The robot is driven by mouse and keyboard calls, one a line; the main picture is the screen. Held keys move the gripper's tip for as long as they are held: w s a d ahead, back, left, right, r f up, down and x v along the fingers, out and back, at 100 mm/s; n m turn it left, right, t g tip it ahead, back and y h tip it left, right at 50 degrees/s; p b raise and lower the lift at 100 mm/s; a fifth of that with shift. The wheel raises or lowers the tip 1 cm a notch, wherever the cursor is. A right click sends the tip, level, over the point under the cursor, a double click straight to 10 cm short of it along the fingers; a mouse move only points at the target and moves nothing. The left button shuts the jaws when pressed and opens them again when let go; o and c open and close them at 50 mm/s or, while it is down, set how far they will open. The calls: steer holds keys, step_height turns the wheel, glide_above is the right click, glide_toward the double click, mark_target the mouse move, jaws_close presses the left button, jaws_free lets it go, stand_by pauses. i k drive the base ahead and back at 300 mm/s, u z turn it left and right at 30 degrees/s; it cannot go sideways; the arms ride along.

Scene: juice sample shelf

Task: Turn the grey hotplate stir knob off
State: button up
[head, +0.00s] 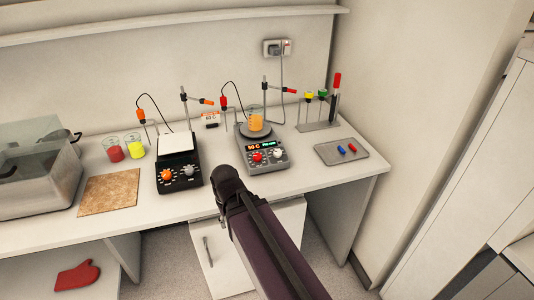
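The grey hotplate (263,166) stands on the bench with a lit display (262,146) on its sloped front. Below the display are a red knob (257,157) and a pale knob (277,153). Their labels and pointer positions are too small to read, so I cannot tell which one is stir. A beaker of orange liquid (256,119) stands on its round plate. My arm reaches up from the bottom. Its dark end (228,184) is in front of and left of the grey hotplate, apart from the knobs in the picture. My gripper's fingers cannot be made out.
A black hotplate (179,173) with orange and white knobs stands left. Beakers of red (116,154) and yellow (136,150) liquid, a cork mat (109,190) and a bath (38,168) lie farther left. A tray (341,152) and probe rack (318,126) are right. Clamp stands rise behind the hotplates.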

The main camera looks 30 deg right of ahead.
mark_target(278, 152)
steer(key=u, duration=0.45)
steer(key=k, duration=1.35)
steer(key=z, duration=0.7)
steer(key=i, duration=1)
